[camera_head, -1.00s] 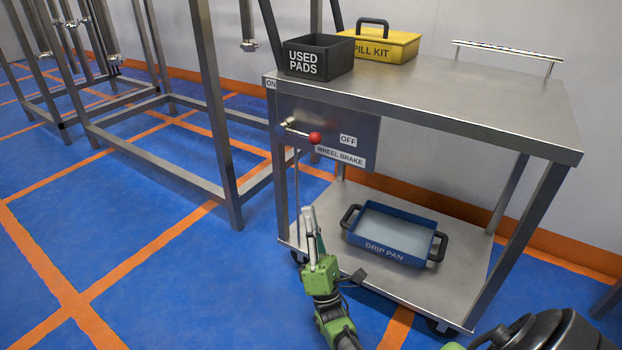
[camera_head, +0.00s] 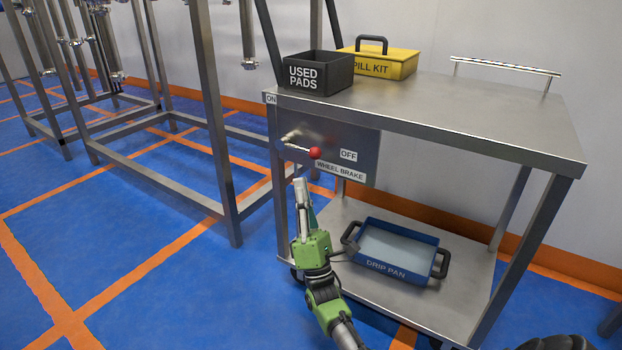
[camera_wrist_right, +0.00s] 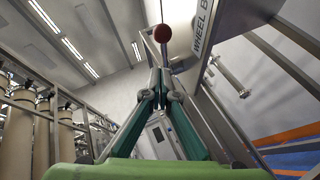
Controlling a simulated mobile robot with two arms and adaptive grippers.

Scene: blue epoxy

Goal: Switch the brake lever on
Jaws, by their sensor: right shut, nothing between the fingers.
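The brake lever, a thin metal rod with a red ball knob (camera_head: 315,153), sits on the trolley's steel brake panel (camera_head: 345,137). Its rod points right and slightly down from the pivot (camera_head: 289,138), toward the OFF label (camera_head: 348,155). The ON label (camera_head: 271,98) is at the panel's upper left. My right gripper (camera_head: 300,184) is shut and empty, fingers pointing up, below the lever and apart from it. In the right wrist view the red knob (camera_wrist_right: 162,33) shows just beyond the closed fingertips (camera_wrist_right: 160,72). My left gripper is not in view.
The steel trolley carries a black used-pads bin (camera_head: 318,73) and a yellow spill kit (camera_head: 377,63) on top. A blue drip pan (camera_head: 388,268) lies on its lower shelf, close right of my right gripper. A steel frame (camera_head: 222,150) stands left; blue floor between is clear.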

